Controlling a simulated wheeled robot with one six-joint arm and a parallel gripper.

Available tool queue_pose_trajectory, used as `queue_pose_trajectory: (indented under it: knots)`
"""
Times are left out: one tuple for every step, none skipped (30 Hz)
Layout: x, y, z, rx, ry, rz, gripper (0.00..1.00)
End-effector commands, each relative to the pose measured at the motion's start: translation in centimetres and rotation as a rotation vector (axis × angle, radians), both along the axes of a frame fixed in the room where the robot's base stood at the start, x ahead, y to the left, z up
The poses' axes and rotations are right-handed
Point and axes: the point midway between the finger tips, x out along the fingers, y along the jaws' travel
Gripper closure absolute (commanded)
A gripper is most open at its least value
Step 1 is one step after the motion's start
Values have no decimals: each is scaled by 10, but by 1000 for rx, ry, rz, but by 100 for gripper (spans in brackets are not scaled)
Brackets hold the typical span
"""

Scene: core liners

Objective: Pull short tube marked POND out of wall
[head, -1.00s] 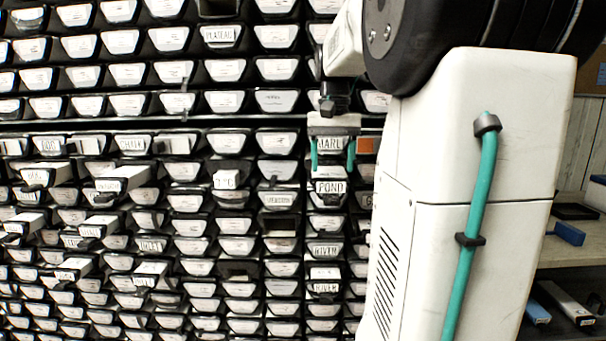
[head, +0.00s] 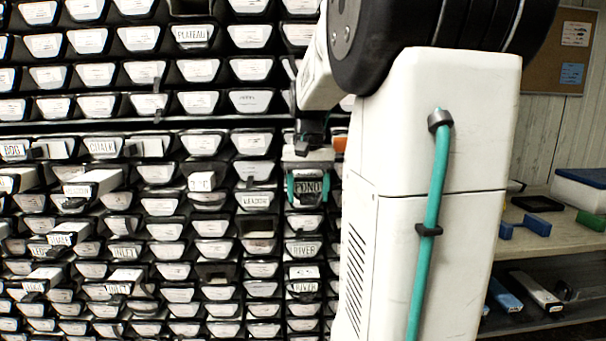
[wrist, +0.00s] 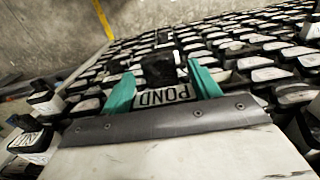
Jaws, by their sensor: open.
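The tube marked POND (head: 307,188) sits in the wall of tubes, its white label facing out. In the head view my gripper (head: 307,190) is at it, with one teal finger on each side of the label. In the wrist view the label POND (wrist: 165,96) appears between the two teal fingers of my gripper (wrist: 164,92). A dark block-shaped part stands just beyond the label there. The jaws are open around the tube end. Whether the fingers touch its sides I cannot tell.
Several tubes at the left, such as a white one (head: 92,183), stick out from the wall. A shelf (head: 550,245) with boxes stands at the far right.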

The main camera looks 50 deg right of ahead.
Motion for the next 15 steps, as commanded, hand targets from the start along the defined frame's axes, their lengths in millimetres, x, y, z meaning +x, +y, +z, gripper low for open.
queue_pose_trajectory:
  knots:
    - [0,0,0,0,0,0,38]
    - [0,0,0,0,0,0,47]
    - [0,0,0,0,0,0,58]
    - [0,0,0,0,0,0,66]
    - [0,0,0,0,0,0,74]
    - [0,0,0,0,0,0,85]
    - [0,0,0,0,0,0,94]
    - [0,0,0,0,0,0,100]
    - [0,0,0,0,0,0,100]
    - [0,0,0,0,0,0,100]
    - [1,-1,2,-4,-3,0,100]
    - [0,0,2,-4,-3,0,100]
    - [0,0,2,-4,-3,0,100]
    - [-1,1,2,-4,-3,0,100]
    - [-2,2,2,-5,-4,0,100]
